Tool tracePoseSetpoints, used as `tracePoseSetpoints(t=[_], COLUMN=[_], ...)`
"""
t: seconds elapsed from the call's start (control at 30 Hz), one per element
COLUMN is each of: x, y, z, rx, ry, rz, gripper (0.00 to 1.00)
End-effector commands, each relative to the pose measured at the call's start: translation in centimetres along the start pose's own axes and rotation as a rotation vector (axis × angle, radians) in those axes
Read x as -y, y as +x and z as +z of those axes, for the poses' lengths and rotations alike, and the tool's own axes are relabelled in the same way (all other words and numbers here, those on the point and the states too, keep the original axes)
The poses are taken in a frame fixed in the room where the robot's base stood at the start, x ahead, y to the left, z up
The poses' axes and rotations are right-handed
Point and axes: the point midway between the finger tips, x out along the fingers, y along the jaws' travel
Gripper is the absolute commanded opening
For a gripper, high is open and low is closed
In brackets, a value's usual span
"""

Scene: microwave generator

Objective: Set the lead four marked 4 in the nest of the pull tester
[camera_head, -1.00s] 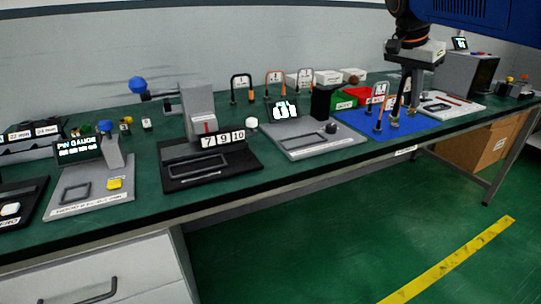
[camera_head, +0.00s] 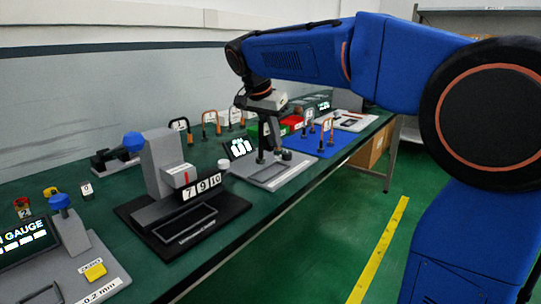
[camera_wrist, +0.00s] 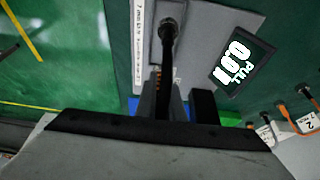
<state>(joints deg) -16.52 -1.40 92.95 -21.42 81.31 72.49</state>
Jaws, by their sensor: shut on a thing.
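The pull tester (camera_head: 268,178) is a grey base with a lit display (camera_head: 238,148); in the wrist view its display (camera_wrist: 238,58) appears to read 0.0 N. My gripper (camera_head: 268,148) is over this base, pointing down. It is shut on a dark lead, whose black end (camera_wrist: 168,30) shows in the wrist view above the grey plate. A brown-orange ribbed part (camera_wrist: 157,80) shows beside the fingers. The held lead's number is hidden, and I cannot tell whether it touches the base.
Other looped leads stand at the back (camera_head: 180,126) and on the blue mat (camera_head: 330,143) to the right. A black gauge stand (camera_head: 185,225) with tags 7, 9 and 10 is to the left.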

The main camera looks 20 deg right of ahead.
Motion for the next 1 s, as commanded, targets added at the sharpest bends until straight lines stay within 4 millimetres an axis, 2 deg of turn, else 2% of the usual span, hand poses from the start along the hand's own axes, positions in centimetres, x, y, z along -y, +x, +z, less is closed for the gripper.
tracePoseSetpoints(t=[0.17,0.47,0.87,0.9,0.93,1.0], x=[0.0,0.0,0.0,0.0,0.0,0.0], y=[0.9,4.2,4.6,4.6,4.6,4.6], z=[0.3,1.7,1.9,1.9,1.9,1.9], rx=[0.000,0.000,0.000,0.000,0.000,0.000], ry=[0.000,-0.001,0.000,0.000,0.000,0.000], rz=[-0.001,0.000,-0.001,-0.002,-0.002,-0.001], gripper=[0.00,0.00,0.00,0.17,0.25,0.27])
